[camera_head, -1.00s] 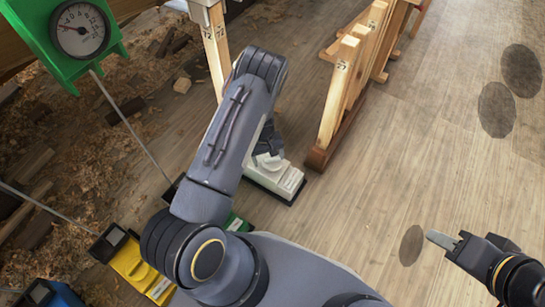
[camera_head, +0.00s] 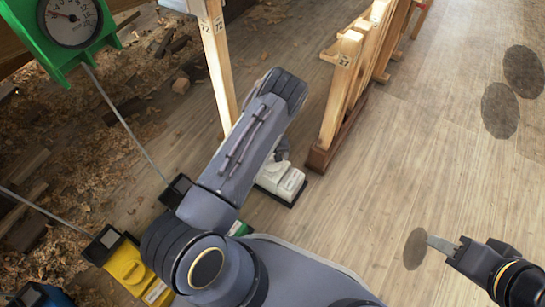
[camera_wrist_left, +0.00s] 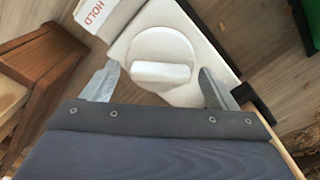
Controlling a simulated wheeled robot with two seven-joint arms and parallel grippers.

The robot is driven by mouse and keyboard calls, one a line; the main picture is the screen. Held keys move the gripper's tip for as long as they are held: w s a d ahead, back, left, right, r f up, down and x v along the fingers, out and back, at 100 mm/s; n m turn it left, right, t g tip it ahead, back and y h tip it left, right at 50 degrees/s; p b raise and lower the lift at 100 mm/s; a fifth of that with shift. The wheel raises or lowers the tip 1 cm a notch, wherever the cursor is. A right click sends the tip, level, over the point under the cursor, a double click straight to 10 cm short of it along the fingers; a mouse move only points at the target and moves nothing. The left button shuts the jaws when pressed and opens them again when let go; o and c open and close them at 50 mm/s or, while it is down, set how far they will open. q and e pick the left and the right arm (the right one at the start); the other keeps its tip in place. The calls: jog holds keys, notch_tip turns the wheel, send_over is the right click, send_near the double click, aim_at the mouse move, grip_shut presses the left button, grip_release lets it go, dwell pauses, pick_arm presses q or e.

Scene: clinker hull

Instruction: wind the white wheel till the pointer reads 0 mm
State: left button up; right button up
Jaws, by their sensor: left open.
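The white wheel (camera_wrist_left: 178,40) is a round disc with a raised grip bar (camera_wrist_left: 160,72), set on a white unit (camera_wrist_left: 130,52) on the floor. My left gripper (camera_wrist_left: 158,70) is open, one finger on each side of the bar, with gaps showing; contact is not visible. In the head view the white unit (camera_head: 284,182) shows beyond my left arm, which hides its wheel. The dial (camera_head: 70,18) hangs in a green frame at upper left; its red pointer points left, the numbers too small to read. My right gripper (camera_head: 432,242) is at lower right, away from everything; its jaw gap is unclear.
A yellow unit (camera_head: 132,272) and a blue unit (camera_head: 42,296) stand at lower left, with thin rods rising from them. A numbered wooden post (camera_head: 216,65) and a wooden rack (camera_head: 345,95) stand beyond the white unit. The floor at right is clear.

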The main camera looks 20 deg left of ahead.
pick_arm(q)
jog(key=c, duration=1)
jog(key=shift+m, duration=0.5)
jog(key=shift+m+b, duration=0.45)
jog(key=shift+m, duration=0.55)
jog(key=m+b, duration=0.1)
jog(key=m, duration=0.2)
jog(key=shift+m, duration=0.3)
jog(key=m+b, duration=0.1)
jog(key=m, duration=0.5)
